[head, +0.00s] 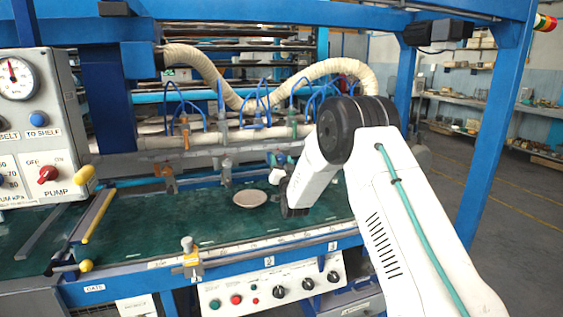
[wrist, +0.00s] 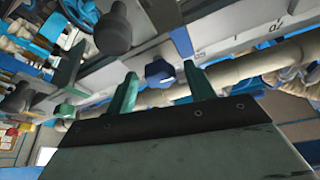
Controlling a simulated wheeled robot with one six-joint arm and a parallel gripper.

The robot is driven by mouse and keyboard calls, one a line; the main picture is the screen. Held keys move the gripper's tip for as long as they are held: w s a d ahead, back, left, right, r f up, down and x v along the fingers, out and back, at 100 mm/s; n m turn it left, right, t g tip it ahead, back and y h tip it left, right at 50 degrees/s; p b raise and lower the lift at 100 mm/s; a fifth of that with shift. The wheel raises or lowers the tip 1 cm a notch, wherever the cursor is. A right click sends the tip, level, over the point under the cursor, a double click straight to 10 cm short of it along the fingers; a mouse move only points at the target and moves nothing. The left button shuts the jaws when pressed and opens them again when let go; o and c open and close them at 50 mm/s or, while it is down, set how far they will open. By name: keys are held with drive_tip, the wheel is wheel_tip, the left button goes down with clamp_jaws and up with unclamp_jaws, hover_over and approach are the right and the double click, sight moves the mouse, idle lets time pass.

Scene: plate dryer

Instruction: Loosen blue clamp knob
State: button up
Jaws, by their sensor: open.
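A dark blue lobed knob (wrist: 159,73) shows in the wrist view, seen past the tips of my gripper (wrist: 160,68). My gripper is open, with one green finger on each side of the knob in the picture. Nothing is held between the fingers. I cannot tell how far beyond the fingertips the knob lies, and no contact is visible.
A round plate (head: 250,198) lies on the green belt (head: 130,230). A pale pipe (head: 160,142) with several fittings and blue hoses runs behind. A control box (head: 38,125) stands at the left. A dark round knob (wrist: 112,30) is near the gripper's upper left.

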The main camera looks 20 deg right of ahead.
drive_tip(key=shift+w, duration=0.2)
drive_tip(key=c, duration=1)
drive_tip(key=shift+o, duration=0.2)
